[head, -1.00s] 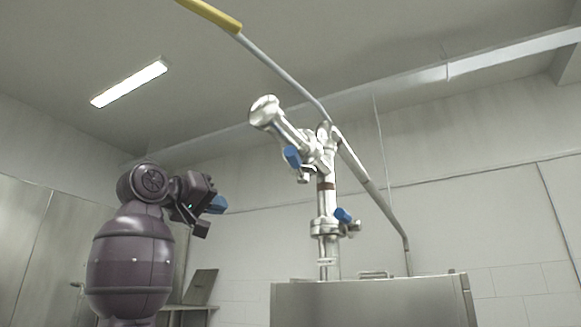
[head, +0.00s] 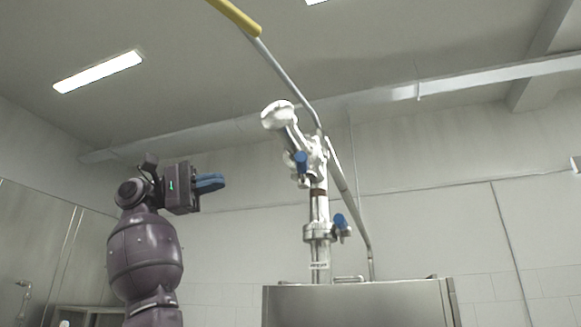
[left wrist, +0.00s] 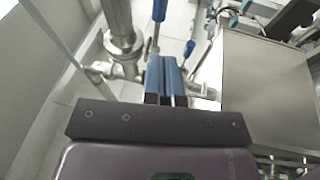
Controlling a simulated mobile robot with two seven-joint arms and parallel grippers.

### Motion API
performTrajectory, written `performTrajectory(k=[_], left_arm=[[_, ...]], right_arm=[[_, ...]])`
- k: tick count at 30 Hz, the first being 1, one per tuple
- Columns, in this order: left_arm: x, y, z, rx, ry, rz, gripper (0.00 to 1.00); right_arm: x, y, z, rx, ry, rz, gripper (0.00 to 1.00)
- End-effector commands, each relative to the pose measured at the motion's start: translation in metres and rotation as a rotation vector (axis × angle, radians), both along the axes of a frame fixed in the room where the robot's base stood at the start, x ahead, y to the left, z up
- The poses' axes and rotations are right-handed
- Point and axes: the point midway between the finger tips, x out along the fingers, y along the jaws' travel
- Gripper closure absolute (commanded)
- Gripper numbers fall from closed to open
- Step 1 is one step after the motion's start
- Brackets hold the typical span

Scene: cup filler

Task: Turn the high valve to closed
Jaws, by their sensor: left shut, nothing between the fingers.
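A chrome pipe (head: 319,208) rises from a steel box and carries an upper valve with a blue handle (head: 301,163) and a lower valve with a blue handle (head: 341,222). A long metal rod with a yellow grip (head: 238,17) extends up and left from behind the pipe. My left gripper (head: 222,181) is shut and empty, left of the pipe and apart from it, its blue fingers pointing right. In the left wrist view, the shut blue fingers (left wrist: 164,68) show near two blue handles (left wrist: 159,11) (left wrist: 189,48); I cannot tell which is which. My right gripper is not seen.
The steel box (head: 355,304) stands below the pipe. White tiled walls and a ceiling beam lie behind. The space between my left gripper and the pipe looks clear in the head view.

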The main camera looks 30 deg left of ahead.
Motion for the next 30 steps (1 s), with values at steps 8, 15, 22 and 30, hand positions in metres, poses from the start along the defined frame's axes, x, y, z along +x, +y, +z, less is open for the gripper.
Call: performTrajectory(k=[8, 15, 22, 30], left_arm=[[0.006, -0.011, 0.002, -0.02, 0.049, -0.01, 1.0], [0.024, -0.045, 0.011, -0.019, 0.047, -0.01, 1.0], [0.043, -0.08, 0.019, -0.019, 0.048, -0.009, 1.0], [0.059, -0.112, 0.026, -0.02, 0.048, -0.008, 1.0]], right_arm=[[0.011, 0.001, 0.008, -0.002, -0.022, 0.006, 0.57], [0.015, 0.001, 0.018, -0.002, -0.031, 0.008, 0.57], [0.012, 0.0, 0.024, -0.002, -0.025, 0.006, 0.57], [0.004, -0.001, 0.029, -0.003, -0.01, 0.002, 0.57]])
